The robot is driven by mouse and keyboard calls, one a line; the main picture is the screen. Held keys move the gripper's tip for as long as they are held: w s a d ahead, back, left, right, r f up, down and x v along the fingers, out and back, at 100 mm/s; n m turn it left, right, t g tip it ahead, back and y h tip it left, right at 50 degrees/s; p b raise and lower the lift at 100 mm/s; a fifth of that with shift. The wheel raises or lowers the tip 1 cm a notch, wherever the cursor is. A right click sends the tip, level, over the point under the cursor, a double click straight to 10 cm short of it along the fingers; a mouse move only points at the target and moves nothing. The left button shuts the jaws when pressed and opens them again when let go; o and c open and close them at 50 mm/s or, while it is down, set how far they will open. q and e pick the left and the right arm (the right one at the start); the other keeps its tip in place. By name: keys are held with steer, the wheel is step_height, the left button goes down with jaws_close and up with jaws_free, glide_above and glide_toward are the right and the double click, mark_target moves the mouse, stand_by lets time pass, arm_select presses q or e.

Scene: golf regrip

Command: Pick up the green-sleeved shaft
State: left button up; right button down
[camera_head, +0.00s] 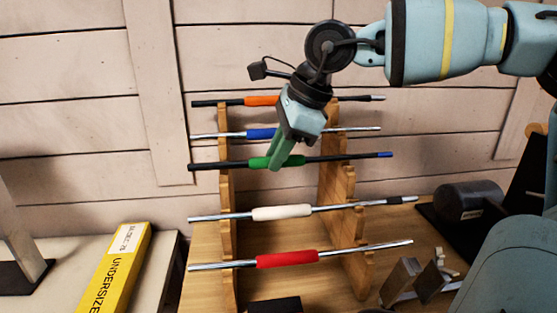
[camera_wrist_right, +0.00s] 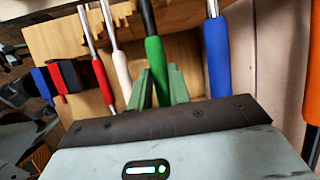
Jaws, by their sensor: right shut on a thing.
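The green-sleeved shaft (camera_head: 260,162) is a dark shaft with a green sleeve and a blue right end. It lies across the wooden rack (camera_head: 226,240), third from the top. My right gripper (camera_head: 276,164) comes down from above and is shut on the green sleeve. In the right wrist view the green sleeve (camera_wrist_right: 156,66) passes between the fingers of my right gripper (camera_wrist_right: 160,78). Part of the sleeve is hidden behind the fingers in the head view. My left gripper is not in view.
Orange (camera_head: 260,100), blue (camera_head: 262,133), white (camera_head: 282,213) and red (camera_head: 287,260) sleeved shafts lie on the rack above and below the green one. A dark cylinder (camera_head: 470,200) and a metal vise (camera_head: 405,278) are at right.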

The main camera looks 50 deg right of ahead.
steer(key=shift+v, duration=1.05)
steer(key=s+r+b, duration=0.1)
steer(key=s, duration=1.4)
steer(key=shift+d+r+b, duration=0.2)
steer(key=shift+d+b, duration=0.2)
steer(key=shift+s, duration=0.1)
